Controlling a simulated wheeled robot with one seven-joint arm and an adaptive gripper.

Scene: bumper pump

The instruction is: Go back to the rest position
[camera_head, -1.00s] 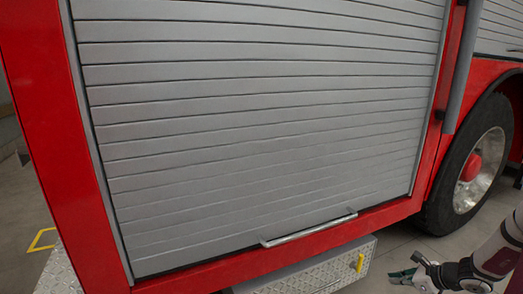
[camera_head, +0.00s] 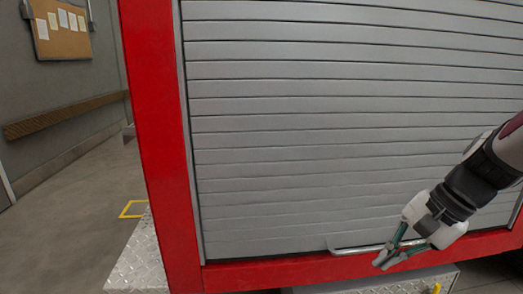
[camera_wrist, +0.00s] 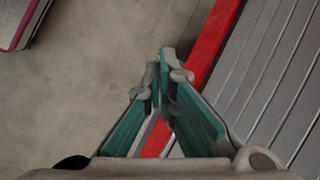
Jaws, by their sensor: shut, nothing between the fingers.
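My gripper (camera_head: 384,262) shows at the lower right of the head view, in front of the bottom part of the truck's grey roller shutter (camera_head: 330,120). It is shut with nothing between its fingers. In the wrist view, my gripper (camera_wrist: 166,62) has its two green-sided fingers together at the tips, with the floor and a red frame edge behind them. The shutter is closed down to its handle bar (camera_head: 350,250), which passes behind my gripper in the head view. I cannot tell how far my gripper is from the bar.
The red truck frame (camera_head: 160,130) borders the shutter. A metal tread-plate step (camera_head: 140,262) juts out at the lower left. Open floor (camera_head: 75,225) lies to the left, with a yellow marking (camera_head: 130,209), a wall and a cork board (camera_head: 62,30).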

